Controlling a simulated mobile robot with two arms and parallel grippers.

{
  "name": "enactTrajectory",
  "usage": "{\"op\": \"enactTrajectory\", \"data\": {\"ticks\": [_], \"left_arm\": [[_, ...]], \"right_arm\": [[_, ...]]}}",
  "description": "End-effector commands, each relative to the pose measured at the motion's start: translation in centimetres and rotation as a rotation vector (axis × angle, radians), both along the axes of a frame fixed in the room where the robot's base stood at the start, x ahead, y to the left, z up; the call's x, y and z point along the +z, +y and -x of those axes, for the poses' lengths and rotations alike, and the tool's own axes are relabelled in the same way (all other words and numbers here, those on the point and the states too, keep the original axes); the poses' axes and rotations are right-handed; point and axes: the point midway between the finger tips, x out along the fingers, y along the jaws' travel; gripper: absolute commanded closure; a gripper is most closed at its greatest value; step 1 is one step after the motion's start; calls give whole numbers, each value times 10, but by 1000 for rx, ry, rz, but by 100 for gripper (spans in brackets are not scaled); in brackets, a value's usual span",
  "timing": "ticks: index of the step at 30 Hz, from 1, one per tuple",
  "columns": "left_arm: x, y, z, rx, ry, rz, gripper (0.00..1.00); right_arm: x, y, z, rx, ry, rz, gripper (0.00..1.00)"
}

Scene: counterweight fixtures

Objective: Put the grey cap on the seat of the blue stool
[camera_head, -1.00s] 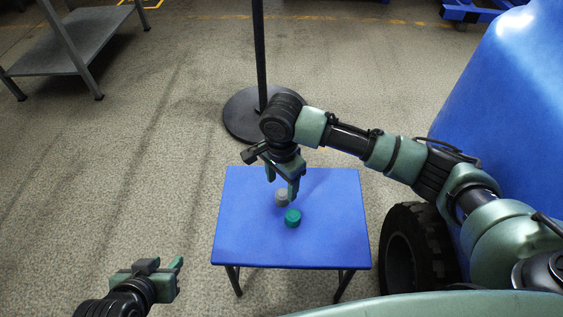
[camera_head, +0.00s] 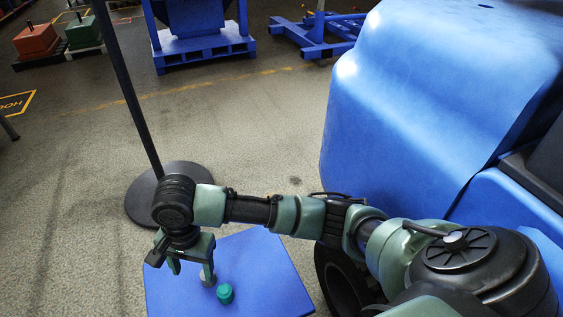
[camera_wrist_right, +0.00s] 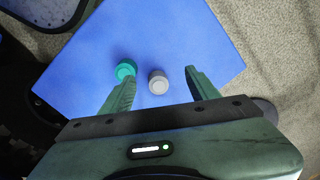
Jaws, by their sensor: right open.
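The blue stool (camera_head: 268,262) stands at the bottom of the head view, its flat square seat partly cut off by the frame. The small round grey cap (camera_wrist_right: 158,82) rests on the seat in the right wrist view. In the head view the grey cap (camera_head: 208,281) is partly hidden by a finger of my right gripper. A teal cap (camera_head: 225,293) sits on the seat beside it; it also shows in the wrist view (camera_wrist_right: 125,70). My right gripper (camera_head: 190,276) is open over the seat, with the grey cap between the lines of its fingers. My left gripper is out of view.
A black post on a round base (camera_head: 150,200) stands behind the stool. A large blue machine (camera_head: 430,110) with a black tyre (camera_head: 340,285) is close on the right. Blue pallets (camera_head: 205,50) and weights (camera_head: 36,41) are far back.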

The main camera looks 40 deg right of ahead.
Motion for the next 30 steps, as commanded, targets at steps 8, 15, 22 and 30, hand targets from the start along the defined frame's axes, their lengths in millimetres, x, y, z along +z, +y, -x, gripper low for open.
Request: {"op": "enactTrajectory", "data": {"ticks": [8, 15, 22, 30], "left_arm": [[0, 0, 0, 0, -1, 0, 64], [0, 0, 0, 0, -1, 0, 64], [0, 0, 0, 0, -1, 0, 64], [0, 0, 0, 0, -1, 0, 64]], "right_arm": [[-35, 31, 69, 473, -209, -176, 40], [-53, -23, 122, 731, -375, -55, 40], [-60, -100, 174, 912, -351, 167, 40], [-59, -125, 191, 981, -315, 243, 40]]}}
